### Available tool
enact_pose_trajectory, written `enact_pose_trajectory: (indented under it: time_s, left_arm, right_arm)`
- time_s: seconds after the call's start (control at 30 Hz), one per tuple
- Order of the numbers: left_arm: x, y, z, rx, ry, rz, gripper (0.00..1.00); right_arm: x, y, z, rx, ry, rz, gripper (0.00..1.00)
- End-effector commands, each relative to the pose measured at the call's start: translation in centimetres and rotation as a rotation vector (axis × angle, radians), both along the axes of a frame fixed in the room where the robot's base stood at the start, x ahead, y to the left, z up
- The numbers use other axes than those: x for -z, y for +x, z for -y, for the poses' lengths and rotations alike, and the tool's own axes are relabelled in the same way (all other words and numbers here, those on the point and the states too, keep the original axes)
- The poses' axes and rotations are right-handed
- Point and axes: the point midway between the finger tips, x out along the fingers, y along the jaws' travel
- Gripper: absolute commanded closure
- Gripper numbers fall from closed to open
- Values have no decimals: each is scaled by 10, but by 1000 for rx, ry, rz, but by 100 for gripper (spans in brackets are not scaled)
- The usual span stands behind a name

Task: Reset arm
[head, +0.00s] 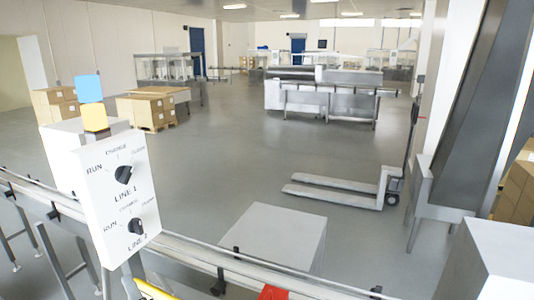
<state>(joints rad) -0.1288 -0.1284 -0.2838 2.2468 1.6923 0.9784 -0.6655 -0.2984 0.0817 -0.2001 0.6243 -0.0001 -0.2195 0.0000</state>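A white control box (121,200) stands at the left, slightly tilted in the picture. It has an upper black knob (124,174) and a lower black knob (136,226), with labels around them including RUN and LINE. The exact settings are too small to tell. A blue block (88,89) sits above a yellow block (95,117) behind the box's top.
A conveyor rail (190,252) crosses the foreground. A grey box (272,237) stands just beyond it, and another (492,262) at lower right. A pallet jack (345,191) and stacked cartons (147,110) stand farther back. The middle floor is clear.

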Motion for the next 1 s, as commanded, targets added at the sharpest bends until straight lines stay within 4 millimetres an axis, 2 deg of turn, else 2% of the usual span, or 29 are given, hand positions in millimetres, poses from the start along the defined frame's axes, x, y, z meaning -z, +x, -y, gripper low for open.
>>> enact_pose_trajectory:
  time_s: [0.1,0.37,0.47,0.63,0.73,0.83,1.0]
  left_arm:
    - [-10,-1,2,28,63,36,31]
    - [-37,-4,17,130,254,120,31]
    - [-48,-7,29,195,362,151,31]
    - [-58,-13,67,381,614,176,31]
    - [-52,-18,94,513,766,151,31]
    - [-36,-24,119,655,906,94,31]
    - [14,-39,151,904,1108,-78,31]
  right_arm:
    - [1,-5,0,0,-1,-7,64]
    - [0,2,0,0,-1,1,64]
    - [0,-1,0,0,0,-2,64]
    - [1,-7,-1,1,0,-10,64]
    - [1,-6,-2,1,1,-9,64]
    - [1,-5,-3,2,3,-8,64]
    - [1,-4,-3,2,3,-7,64]
